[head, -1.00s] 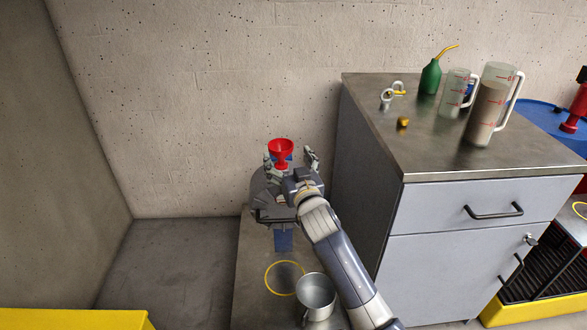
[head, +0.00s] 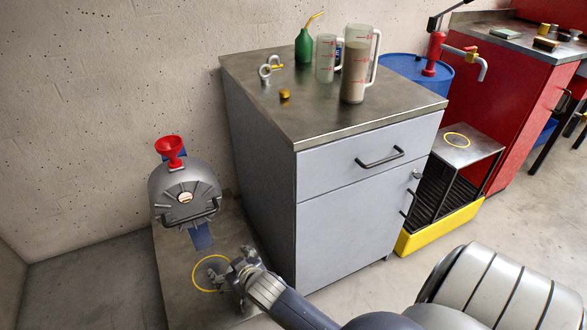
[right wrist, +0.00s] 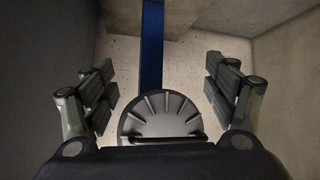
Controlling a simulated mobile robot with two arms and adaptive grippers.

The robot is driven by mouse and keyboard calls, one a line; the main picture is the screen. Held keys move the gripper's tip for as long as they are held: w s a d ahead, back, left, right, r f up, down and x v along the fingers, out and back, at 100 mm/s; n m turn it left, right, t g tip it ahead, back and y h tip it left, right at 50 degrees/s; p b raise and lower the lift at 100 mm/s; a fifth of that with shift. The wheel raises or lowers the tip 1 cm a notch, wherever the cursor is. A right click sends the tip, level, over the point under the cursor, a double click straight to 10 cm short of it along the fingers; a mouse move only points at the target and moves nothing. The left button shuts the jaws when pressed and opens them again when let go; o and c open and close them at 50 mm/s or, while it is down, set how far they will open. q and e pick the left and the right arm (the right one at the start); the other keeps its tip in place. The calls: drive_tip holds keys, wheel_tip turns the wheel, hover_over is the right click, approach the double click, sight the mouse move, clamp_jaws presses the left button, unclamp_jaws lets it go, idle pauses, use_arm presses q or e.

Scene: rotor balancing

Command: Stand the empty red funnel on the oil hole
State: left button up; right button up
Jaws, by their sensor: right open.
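The red funnel (head: 169,150) stands upright, wide mouth up, on top of the grey ribbed housing (head: 171,182). The oil hole itself is hidden beneath it. The housing has a round ribbed front with a curved handle; a grey ribbed cover (right wrist: 160,118) with a bar shows in the right wrist view. My right gripper (head: 227,284) is open and empty, low in front of the housing beside the yellow ring, apart from the funnel. Its spread fingers (right wrist: 162,88) show in the right wrist view with nothing between them. My left gripper is out of view.
The grey cabinet (head: 345,220) stands right of the housing. On its top are a green oil can (head: 304,47), two measuring jugs, one (head: 356,62) filled, and small fittings. A yellow ring (head: 197,279) marks the metal plate. A blue drum (head: 410,73) stands behind.

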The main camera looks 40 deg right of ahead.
drive_tip(key=s+a+f+g, duration=0.1)
drive_tip(key=s+f+g, duration=0.3)
drive_tip(key=s+f, duration=0.5)
drive_tip(key=s+f+n+g, duration=0.1)
drive_tip(key=s+f+g, duration=0.3)
drive_tip(key=s+f, duration=0.6)
drive_tip(key=s, duration=0.8)
drive_tip(key=shift+s+a+n+y, duration=0.25)
drive_tip(key=shift+a+n+y, duration=0.05)
drive_tip(key=shift+a+y, duration=0.1)
